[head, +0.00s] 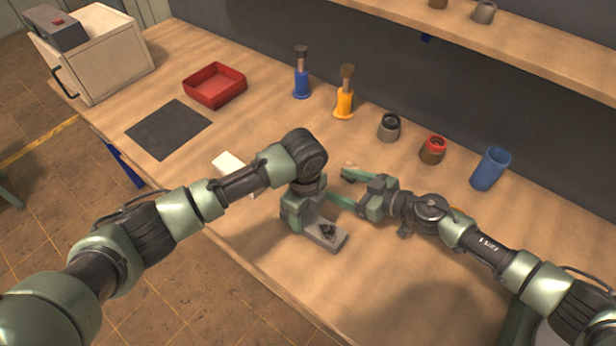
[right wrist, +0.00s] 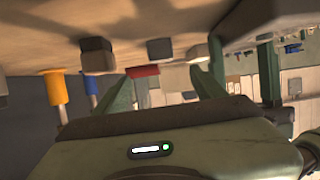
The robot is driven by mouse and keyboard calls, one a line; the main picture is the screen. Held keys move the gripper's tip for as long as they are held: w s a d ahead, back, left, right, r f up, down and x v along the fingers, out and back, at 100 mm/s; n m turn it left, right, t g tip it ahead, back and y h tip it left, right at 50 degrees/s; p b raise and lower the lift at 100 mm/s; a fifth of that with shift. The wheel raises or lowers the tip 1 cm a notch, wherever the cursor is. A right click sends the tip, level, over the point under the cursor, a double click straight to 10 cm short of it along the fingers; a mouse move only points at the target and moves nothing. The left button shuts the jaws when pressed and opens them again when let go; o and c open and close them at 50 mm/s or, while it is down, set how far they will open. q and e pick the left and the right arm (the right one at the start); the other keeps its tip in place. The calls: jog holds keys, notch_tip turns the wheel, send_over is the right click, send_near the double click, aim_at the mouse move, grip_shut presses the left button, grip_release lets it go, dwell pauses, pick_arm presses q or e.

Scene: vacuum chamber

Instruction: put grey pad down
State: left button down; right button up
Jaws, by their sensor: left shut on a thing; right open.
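The grey pad (head: 322,238) is a flat light-grey slab with a small dark item on its top face. My left gripper (head: 302,214) is shut on its far end, and the pad sticks out toward the lower right. Whether it touches the table cannot be told. My right gripper (head: 340,186) is open and empty, just beyond the left gripper and to its right, with its fingers pointing left. In the right wrist view, its two green fingers (right wrist: 165,95) are spread, and what seems to be the pad (right wrist: 248,20) shows close by at upper right.
A white block (head: 228,162) lies partly behind my left arm. A dark mat (head: 168,129) and red tray (head: 215,85) are farther left. Blue and orange tools (head: 344,104), small cups (head: 433,150) and a blue cup (head: 490,169) line the back. The wooden table (head: 250,240) is bare toward the front edge.

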jog(key=x, duration=1.2)
jog(key=shift+s+r, duration=0.1)
grip_shut()
jog(key=shift+r, duration=0.1)
jog(key=shift+r, duration=0.65)
jog(key=d, duration=0.1)
jog(key=s+d, duration=0.2)
jog(key=shift+f, duration=0.25)
jog(key=shift+s+d+r, duration=0.15)
jog(key=shift+d+r, duration=0.1)
jog(key=shift+r, duration=0.45)
notch_tip(320, 180, up, 13)
jog(key=shift+f, duration=0.2)
